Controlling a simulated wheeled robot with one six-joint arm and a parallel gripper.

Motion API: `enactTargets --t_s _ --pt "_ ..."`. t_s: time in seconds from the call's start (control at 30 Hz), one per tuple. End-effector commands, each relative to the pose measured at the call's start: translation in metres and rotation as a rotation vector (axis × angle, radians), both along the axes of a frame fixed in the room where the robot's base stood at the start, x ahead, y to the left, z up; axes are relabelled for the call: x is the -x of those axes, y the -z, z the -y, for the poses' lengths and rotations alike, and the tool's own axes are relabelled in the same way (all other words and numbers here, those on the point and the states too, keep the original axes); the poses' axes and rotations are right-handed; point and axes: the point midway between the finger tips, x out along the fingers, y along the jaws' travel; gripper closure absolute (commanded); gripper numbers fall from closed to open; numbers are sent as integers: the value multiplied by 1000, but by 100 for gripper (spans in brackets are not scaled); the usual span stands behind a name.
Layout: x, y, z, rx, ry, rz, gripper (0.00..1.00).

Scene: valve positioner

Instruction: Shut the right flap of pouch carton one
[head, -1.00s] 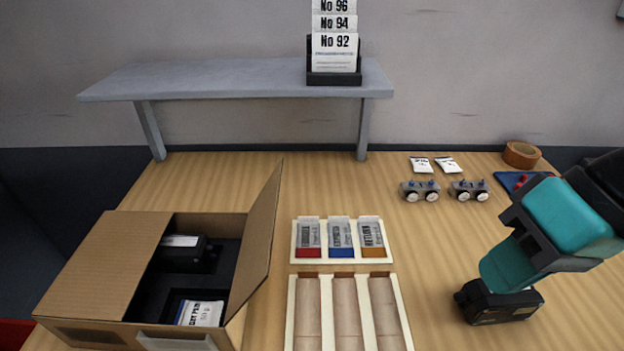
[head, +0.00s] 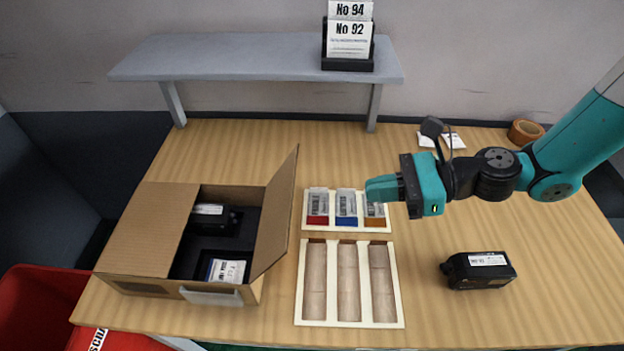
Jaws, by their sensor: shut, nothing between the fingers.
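The carton (head: 185,291) is an open brown cardboard box at the left of the table. Its left flap (head: 148,229) lies flat over the left part of the box. Its right flap (head: 276,213) stands up, tilted a little outward to the right. Inside are a black device (head: 222,219) and a white printed pouch or card (head: 227,270) in a dark insert. My gripper (head: 368,189) is shut and empty. It points left above the small tray of packets, to the right of the flap and apart from it.
A tray with red, blue and orange packets (head: 346,224) and an empty three-slot tray (head: 303,318) lie right of the carton. A black device with a white label (head: 480,270) sits further right. A grey shelf (head: 250,58) stands behind. A red bin (head: 40,310) is at lower left.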

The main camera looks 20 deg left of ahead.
Motion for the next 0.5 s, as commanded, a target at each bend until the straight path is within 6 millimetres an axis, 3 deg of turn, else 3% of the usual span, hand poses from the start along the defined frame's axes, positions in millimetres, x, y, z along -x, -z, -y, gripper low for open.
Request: enactTargets --t_s 0.37,0.5 --pt "21 18 -76 2 -6 1 100" --pt "24 4 -93 1 -5 3 100"
